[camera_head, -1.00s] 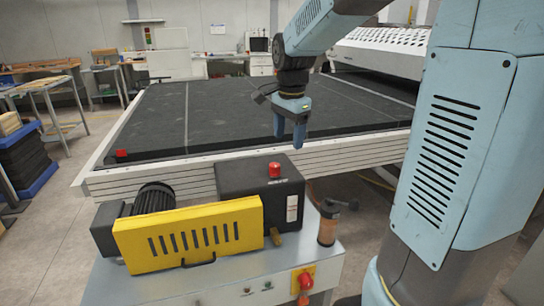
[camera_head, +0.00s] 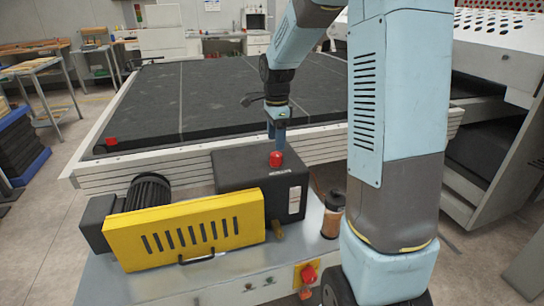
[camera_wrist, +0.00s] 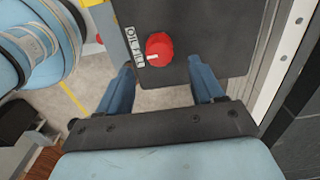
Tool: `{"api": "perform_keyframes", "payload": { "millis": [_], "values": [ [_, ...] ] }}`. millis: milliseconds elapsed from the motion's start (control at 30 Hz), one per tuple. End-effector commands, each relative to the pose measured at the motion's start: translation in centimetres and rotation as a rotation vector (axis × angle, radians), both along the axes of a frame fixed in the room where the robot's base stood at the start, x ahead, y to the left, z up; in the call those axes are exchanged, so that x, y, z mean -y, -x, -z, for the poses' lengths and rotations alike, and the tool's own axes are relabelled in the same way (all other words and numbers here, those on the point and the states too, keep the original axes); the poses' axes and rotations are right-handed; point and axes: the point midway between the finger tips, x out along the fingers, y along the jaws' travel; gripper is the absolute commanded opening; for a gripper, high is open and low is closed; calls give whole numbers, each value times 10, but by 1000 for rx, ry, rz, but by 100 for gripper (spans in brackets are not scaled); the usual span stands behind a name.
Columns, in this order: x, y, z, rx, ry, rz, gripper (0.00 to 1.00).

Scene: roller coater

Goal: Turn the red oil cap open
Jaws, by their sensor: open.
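The red oil cap (camera_head: 276,159) sits on top of the black box (camera_head: 232,170) of the pump unit. In the wrist view the cap (camera_wrist: 159,49) is round with a pale line on it, beside a white label (camera_wrist: 134,46) that appears to read "OIL FILL". My gripper (camera_wrist: 166,78) is open and empty, its two blue fingers apart. The cap lies just beyond the fingertips, between their lines and a little left of centre. In the head view my gripper (camera_head: 277,132) is above and behind the cap, apart from it.
A yellow guard (camera_head: 186,230) and a black motor (camera_head: 148,192) stand left of the box. A red knob (camera_head: 308,274) is on the front panel. The large black bed (camera_head: 200,105) lies behind.

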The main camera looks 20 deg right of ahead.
Motion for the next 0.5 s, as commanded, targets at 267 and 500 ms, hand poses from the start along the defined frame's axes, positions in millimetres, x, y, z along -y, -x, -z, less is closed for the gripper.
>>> {"api": "perform_keyframes", "payload": {
  "millis": [267,500],
  "values": [
    [1,1,46,-2,-1,2,67],
    [1,0,66,0,0,1,67]
  ]
}}
